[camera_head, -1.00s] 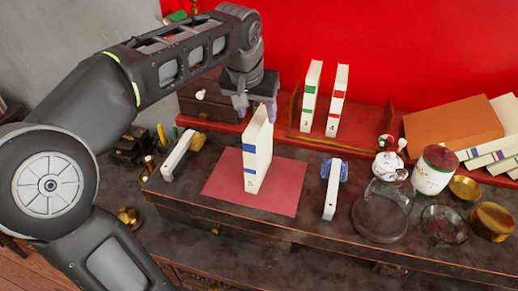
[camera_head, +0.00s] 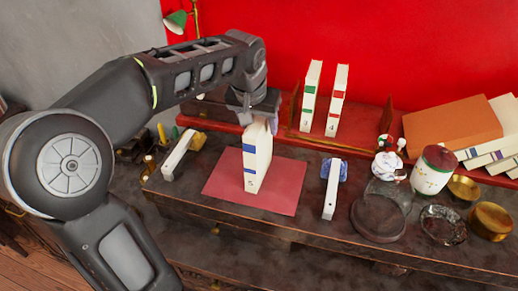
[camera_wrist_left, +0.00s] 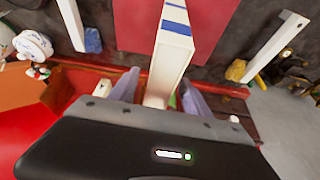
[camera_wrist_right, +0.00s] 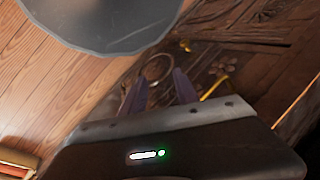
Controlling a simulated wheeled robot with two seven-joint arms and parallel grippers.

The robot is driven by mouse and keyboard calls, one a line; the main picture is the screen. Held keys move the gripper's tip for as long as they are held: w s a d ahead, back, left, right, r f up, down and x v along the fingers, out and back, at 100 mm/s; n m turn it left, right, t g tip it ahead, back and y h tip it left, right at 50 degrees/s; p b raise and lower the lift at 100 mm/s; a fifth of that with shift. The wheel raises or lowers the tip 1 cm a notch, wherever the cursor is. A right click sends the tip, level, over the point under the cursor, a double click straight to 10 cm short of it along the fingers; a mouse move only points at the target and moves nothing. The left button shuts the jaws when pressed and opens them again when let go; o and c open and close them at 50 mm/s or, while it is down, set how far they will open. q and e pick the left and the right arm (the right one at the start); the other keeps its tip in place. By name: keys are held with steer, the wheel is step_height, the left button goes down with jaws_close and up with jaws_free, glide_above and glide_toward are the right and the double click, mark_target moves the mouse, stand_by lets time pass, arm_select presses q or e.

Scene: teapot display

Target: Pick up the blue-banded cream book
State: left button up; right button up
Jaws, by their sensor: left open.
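The cream book with blue bands (camera_head: 257,158) stands upright on a dark red mat (camera_head: 285,188) on the cabinet top. My left gripper (camera_head: 258,122) is at the book's far upper end in the head view. In the left wrist view the book (camera_wrist_left: 170,52) runs between the two open fingers of my left gripper (camera_wrist_left: 158,92), with a gap visible on each side. My right gripper (camera_wrist_right: 160,92) shows only in the right wrist view, with its fingers apart and nothing between them, over the wooden floor and furniture.
Two cream books, one green-banded (camera_head: 311,95) and one red-banded (camera_head: 337,100), stand in a rack behind. White bars flank the mat at left (camera_head: 177,156) and right (camera_head: 332,190). A lidded jar (camera_head: 433,172), brass bowls and an orange book (camera_head: 452,129) crowd the right.

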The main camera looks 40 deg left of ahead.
arm_select(q)
steer(key=shift+f, duration=0.25)
stand_by(0.3)
jaws_close()
stand_by(0.7)
steer(key=shift+r, duration=0.1)
stand_by(0.8)
